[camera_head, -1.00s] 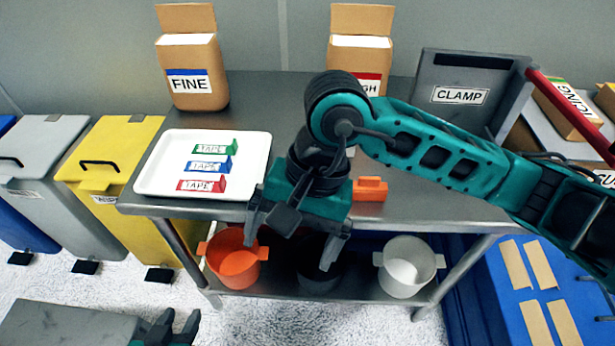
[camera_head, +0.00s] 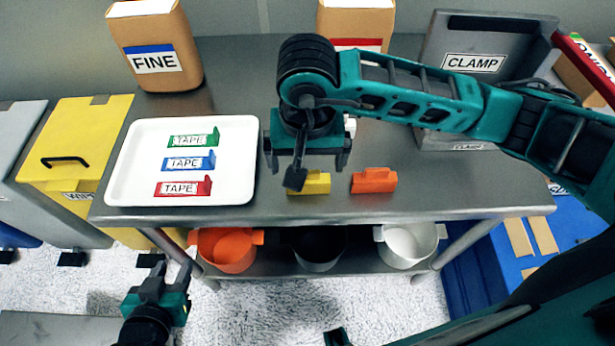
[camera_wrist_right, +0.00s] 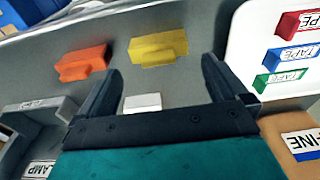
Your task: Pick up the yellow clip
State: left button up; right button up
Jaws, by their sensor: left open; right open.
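The yellow clip (camera_head: 312,183) lies on the grey metal table near its front edge, partly hidden by my right gripper in the head view. In the right wrist view the yellow clip (camera_wrist_right: 158,48) is fully seen, ahead of the fingertips and roughly between their lines. My right gripper (camera_head: 306,165) is open and empty above the table; its fingers also show in the right wrist view (camera_wrist_right: 163,75). My left gripper (camera_head: 172,272) is open and empty at the lower left, below table height and away from the clip.
An orange clip (camera_head: 374,180) lies just right of the yellow one. A white tray (camera_head: 125,165) with red, blue and green tape pieces is at left. The FINE box (camera_head: 155,50) and CLAMP bin (camera_head: 425,100) stand behind. Orange (camera_head: 228,252) and white (camera_head: 408,246) pots sit below.

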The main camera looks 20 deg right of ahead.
aim_at(308, 177)
jog(key=shift+w+d+f, duration=0.1)
jog(key=shift+f, duration=1.4)
jog(key=shift+w+d+f, duration=0.1)
jog(key=shift+f, duration=1.35)
jog(key=shift+c, duration=0.5)
jog(key=c, duration=0.7)
jog(key=shift+r, duration=0.15)
